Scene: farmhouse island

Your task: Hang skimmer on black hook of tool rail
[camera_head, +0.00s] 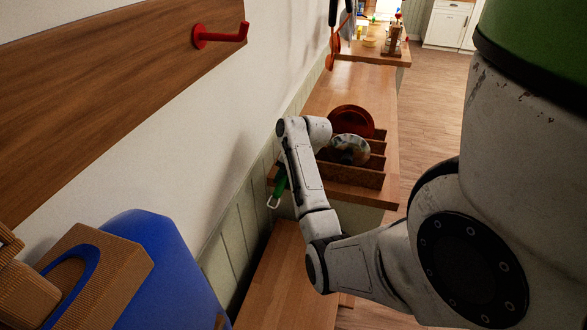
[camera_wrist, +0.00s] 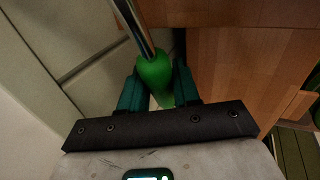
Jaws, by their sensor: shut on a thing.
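The skimmer's green handle (camera_wrist: 155,78) is between the two teal fingers of my gripper (camera_wrist: 156,88), which is shut on it. A metal shaft runs up and left from the handle out of the wrist view; the skimmer's head is not in that view. In the head view the green handle (camera_head: 279,184) with a loop at its lower end shows beside my forearm, near the wall; my fingers are hidden there. The wooden tool rail (camera_head: 110,88) is on the wall at upper left, with a red hook (camera_head: 220,36) at its right end. I see no black hook.
A wooden rack (camera_head: 352,178) with a red-brown plate (camera_head: 350,119) and a bowl stands on the counter (camera_head: 333,88) beyond my arm. A blue object (camera_head: 165,262) and ribbed brown pieces (camera_head: 98,277) fill the lower left. Utensils hang along the far wall.

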